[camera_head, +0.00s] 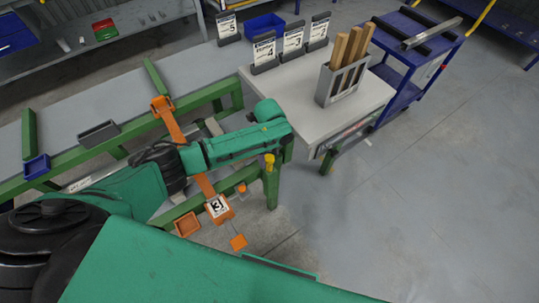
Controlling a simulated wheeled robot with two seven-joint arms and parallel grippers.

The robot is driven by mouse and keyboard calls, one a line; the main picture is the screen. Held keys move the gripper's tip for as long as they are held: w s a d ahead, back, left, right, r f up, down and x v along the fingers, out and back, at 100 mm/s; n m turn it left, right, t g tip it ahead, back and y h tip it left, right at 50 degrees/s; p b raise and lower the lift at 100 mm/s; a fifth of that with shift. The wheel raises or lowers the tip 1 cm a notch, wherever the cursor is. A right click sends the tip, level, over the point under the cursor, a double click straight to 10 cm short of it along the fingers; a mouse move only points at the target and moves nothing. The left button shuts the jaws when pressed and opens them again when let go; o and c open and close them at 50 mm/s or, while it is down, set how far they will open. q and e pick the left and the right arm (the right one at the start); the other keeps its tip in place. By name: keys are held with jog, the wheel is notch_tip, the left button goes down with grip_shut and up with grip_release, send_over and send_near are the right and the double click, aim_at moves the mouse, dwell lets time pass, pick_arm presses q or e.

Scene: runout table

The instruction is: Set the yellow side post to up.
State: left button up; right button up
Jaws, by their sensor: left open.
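A small yellow post (269,160) stands at the near right end of the green runout table frame (88,152), just below my left arm in the picture. Its base is partly hard to make out, and I cannot tell its setting. The teal end of my left arm (268,112) reaches over the table's right end, just above and behind the post in the picture. The fingers of my left gripper are mostly hidden by the arm, and I see nothing held. Any contact with the post cannot be made out. My right gripper is not in view.
An orange bar (166,112) crosses the frame, with an orange box marked 3 (218,207) at the near side. A pale table (300,82) carries number cards (292,38) and a grey holder (341,84) of wooden sticks. A blue cart (410,75) stands behind. Floor at right is clear.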

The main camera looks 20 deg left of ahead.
pick_arm(q)
grip_shut()
dwell(1.4)
